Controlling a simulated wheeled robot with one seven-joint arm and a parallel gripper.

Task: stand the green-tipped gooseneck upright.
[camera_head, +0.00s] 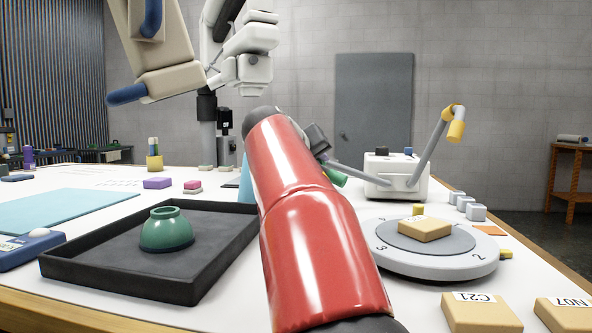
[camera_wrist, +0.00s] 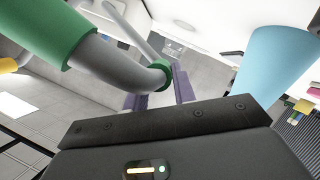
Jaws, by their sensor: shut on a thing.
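The white base box (camera_head: 395,178) stands at the right of the table, and two grey necks leave it. The green-tipped gooseneck (camera_head: 362,173) slants low from the box to the left. Its green tip (camera_head: 336,178) shows partly behind my red arm. My gripper (camera_wrist: 158,88) is shut on this gooseneck near a green joint ring (camera_wrist: 160,72). The large green tip (camera_wrist: 45,28) is at the upper left in the wrist view, close to the camera. The yellow-tipped gooseneck (camera_head: 432,140) stands raised, its tip bent over. My arm hides most of my gripper in the head view.
A round grey turntable (camera_head: 440,262) bearing a tan block is in front of the box. A black tray (camera_head: 115,285) with a green bowl (camera_head: 167,229) lies at left. A light-blue tapered thing (camera_wrist: 272,70) is close to my gripper. Small grey blocks (camera_head: 465,204) line the right edge.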

